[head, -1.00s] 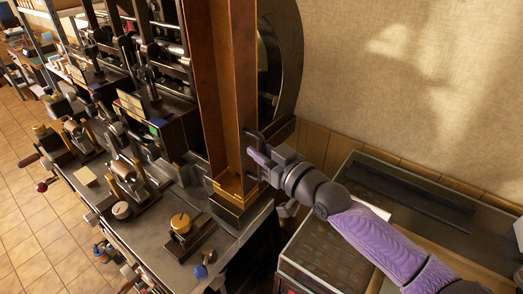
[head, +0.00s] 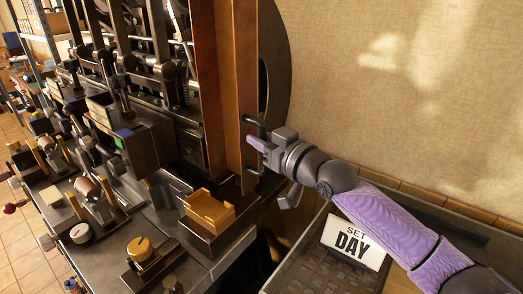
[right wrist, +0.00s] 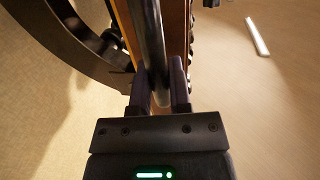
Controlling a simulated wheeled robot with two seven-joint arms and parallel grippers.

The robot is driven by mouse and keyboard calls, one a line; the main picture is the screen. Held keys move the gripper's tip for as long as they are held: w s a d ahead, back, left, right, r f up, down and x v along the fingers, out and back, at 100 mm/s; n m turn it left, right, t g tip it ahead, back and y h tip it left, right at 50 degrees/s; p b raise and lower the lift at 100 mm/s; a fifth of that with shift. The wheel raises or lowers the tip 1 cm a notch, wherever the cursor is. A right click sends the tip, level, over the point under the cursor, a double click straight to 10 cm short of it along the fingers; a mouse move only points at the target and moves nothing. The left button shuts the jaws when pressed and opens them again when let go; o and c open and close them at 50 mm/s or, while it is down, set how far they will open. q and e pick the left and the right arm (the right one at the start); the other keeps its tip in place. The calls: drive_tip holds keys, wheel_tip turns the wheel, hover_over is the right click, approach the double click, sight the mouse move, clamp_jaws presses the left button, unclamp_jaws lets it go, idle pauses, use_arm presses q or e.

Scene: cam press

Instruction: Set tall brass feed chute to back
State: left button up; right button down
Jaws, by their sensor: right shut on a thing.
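The tall brass feed chute (head: 208,90) stands upright as an open channel at the press, its top cut off by the frame. Its lower end sits behind and to the right of a low brass catch box (head: 208,209), with a visible gap between them. My right gripper (head: 256,143) is at the chute's right side, shut on its dark bar handle (head: 249,126). In the right wrist view the handle (right wrist: 153,50) runs between the two fingers (right wrist: 160,85). My left gripper is out of view.
A dark flywheel (head: 274,75) stands just behind the chute. A bench (head: 115,240) with a brass knob (head: 139,248) and several small fixtures lies to the left. A bare wall is right.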

drive_tip(key=shift+d+r, duration=0.1)
drive_tip(key=shift+d, duration=0.05)
drive_tip(key=c, duration=0.9)
unclamp_jaws()
drive_tip(key=shift+w, duration=0.1)
drive_tip(key=shift+o, duration=1.3)
drive_tip(key=shift+w+d, duration=0.1)
drive_tip(key=shift+d, duration=0.1)
drive_tip(key=shift+o, duration=0.3)
drive_tip(key=shift+a, duration=0.1)
drive_tip(key=v, duration=1)
